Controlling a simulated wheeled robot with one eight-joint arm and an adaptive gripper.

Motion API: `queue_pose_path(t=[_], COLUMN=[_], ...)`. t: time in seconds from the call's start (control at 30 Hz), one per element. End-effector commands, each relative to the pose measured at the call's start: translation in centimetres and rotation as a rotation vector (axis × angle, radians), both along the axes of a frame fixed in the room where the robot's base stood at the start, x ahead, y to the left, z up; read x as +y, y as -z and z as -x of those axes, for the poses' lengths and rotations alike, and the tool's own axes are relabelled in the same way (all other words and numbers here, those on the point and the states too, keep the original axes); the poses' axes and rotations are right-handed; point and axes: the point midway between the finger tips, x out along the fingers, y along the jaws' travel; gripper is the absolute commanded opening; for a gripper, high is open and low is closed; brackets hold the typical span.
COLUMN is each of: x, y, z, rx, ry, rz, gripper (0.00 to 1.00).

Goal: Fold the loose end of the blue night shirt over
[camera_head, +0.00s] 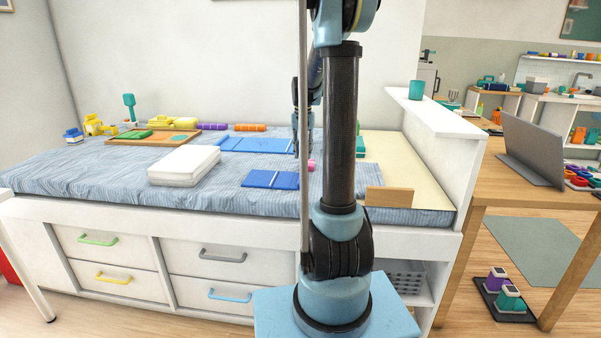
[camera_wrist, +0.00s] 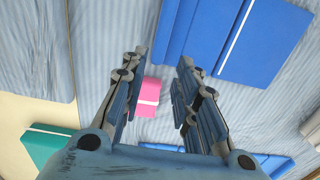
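Two flat blue cloth pieces lie on the striped bed cover; I cannot tell which is the night shirt. The nearer, smaller one (camera_head: 270,179) has a pale line across it and fills the top of the wrist view (camera_wrist: 232,40). The farther, wider one (camera_head: 250,144) shows at the lower right of the wrist view (camera_wrist: 272,163), partly hidden by my gripper. My gripper (camera_wrist: 158,68) is open and empty, pointing down above the bed between the two pieces. In the head view it is partly hidden behind my arm.
A small pink block (camera_wrist: 148,97) lies on the cover below my fingers. A white folded stack (camera_head: 184,166) is left, a wooden block (camera_head: 389,196) front right, and a teal thing (camera_head: 360,147) behind my arm. A tray (camera_head: 150,138) and toys stand back left.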

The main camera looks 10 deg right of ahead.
Motion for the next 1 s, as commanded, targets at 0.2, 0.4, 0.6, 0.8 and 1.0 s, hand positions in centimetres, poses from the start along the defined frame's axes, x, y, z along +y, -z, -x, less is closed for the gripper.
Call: queue_pose_path(t=[0.2,0.4,0.6,0.8,1.0], x=[0.0,0.0,0.0,0.0,0.0], y=[3.6,6.5,8.3,8.8,8.8], z=[-0.1,0.0,0.0,0.0,0.0], rx=[0.0,0.0,0.0,0.0,0.0], ry=[0.0,0.0,0.0,0.0,0.0], rz=[0.0,0.0,0.0,0.0,0.0], gripper=[0.28,0.28,0.28,0.28,0.28])
